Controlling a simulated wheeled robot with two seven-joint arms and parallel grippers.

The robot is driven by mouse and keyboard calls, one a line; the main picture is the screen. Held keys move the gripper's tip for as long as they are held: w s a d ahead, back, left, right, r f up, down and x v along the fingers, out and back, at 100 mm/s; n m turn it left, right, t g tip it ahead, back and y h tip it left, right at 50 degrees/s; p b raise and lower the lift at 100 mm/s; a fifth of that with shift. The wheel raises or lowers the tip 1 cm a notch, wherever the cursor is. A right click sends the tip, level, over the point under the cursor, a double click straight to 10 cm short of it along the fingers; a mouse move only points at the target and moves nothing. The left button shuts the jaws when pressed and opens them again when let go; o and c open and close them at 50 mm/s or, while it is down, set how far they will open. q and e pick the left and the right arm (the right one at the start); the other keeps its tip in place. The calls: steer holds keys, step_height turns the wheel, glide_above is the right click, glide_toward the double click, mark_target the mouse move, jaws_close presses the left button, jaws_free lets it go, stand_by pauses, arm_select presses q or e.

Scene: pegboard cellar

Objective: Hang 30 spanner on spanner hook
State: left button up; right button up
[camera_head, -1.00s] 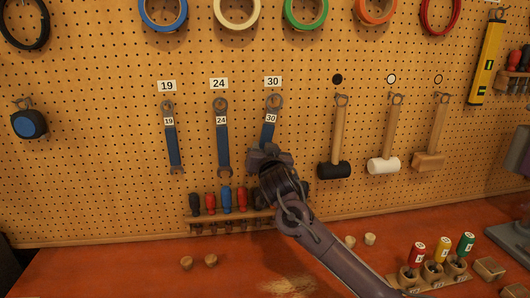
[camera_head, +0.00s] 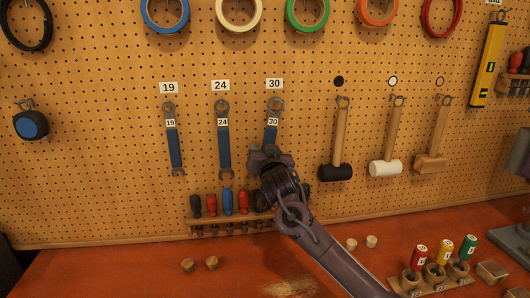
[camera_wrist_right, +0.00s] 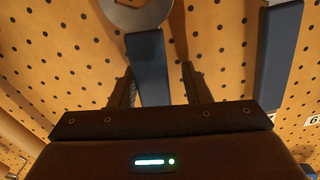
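The 30 spanner (camera_head: 272,132) is upright against the pegboard under the "30" label, its grey ring end at the hook (camera_head: 275,100). Whether the ring is fully over the hook is too small to tell. My right gripper (camera_head: 270,156) is at the lower handle and hides the spanner's bottom end. In the right wrist view, the blue handle (camera_wrist_right: 148,62) lies between the spread fingers (camera_wrist_right: 157,68), with a visible gap on the right side. The 24 spanner (camera_head: 223,150) and 19 spanner (camera_head: 174,150) hang to the left. My left gripper is not in view.
A rack of screwdrivers (camera_head: 228,202) is just below the gripper. A black mallet (camera_head: 336,172) hangs close on the right, with a white mallet (camera_head: 385,167) beyond. Corks (camera_head: 352,244) and a wooden holder (camera_head: 436,282) with coloured handles are on the red bench.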

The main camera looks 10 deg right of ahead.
steer(key=shift+o, duration=0.8)
steer(key=shift+f, duration=0.15)
steer(key=shift+s, duration=0.15)
